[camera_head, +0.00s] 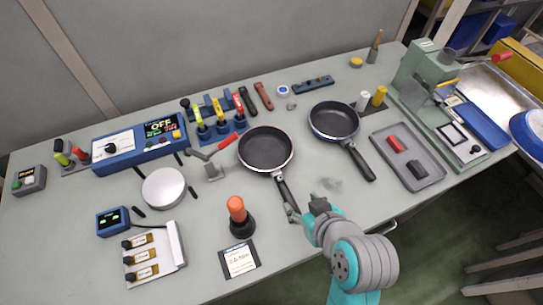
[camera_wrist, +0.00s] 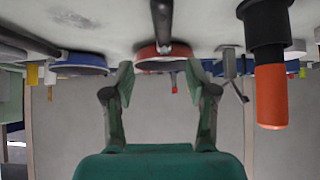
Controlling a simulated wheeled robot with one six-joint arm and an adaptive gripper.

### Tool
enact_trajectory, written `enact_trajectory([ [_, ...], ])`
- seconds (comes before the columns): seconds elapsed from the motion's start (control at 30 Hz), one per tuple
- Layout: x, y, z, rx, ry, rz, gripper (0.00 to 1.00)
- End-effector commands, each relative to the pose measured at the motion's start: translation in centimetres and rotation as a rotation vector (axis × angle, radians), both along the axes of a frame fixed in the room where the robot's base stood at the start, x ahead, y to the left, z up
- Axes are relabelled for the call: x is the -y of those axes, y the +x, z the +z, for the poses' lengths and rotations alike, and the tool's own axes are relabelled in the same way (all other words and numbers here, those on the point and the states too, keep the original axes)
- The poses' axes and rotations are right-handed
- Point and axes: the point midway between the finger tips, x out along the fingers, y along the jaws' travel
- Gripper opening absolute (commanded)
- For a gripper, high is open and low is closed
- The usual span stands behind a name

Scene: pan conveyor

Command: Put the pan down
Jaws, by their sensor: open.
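A dark pan with a red outer rim (camera_head: 266,149) sits flat on the table near the middle. Its black handle (camera_head: 284,190) points toward me. My gripper (camera_head: 305,208) is open and empty by the end of that handle. In the wrist view, which looks upside down, my two fingers (camera_wrist: 160,76) stand apart. The red-edged pan (camera_wrist: 160,60) and its handle (camera_wrist: 163,20) show beyond and between them; contact cannot be made out. A second dark pan with a blue rim (camera_head: 334,120) sits to the right, its handle toward the front right.
An orange-topped post (camera_head: 238,213) stands left of my gripper. A red-handled clamp (camera_head: 213,165) is left of the red-edged pan. A grey tray (camera_head: 427,172) with small blocks and a green press (camera_head: 425,75) are at right.

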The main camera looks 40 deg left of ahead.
Motion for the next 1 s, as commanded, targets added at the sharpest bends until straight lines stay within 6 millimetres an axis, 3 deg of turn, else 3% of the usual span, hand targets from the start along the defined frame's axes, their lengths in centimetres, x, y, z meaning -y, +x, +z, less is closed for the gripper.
enact_trajectory([
  [0.13, -1.0, 0.1, -0.3, -0.001, -0.009, 0.022, 0.57],
  [1.0, -7.0, 2.5, -7.4, -0.001, -0.008, 0.019, 0.57],
])
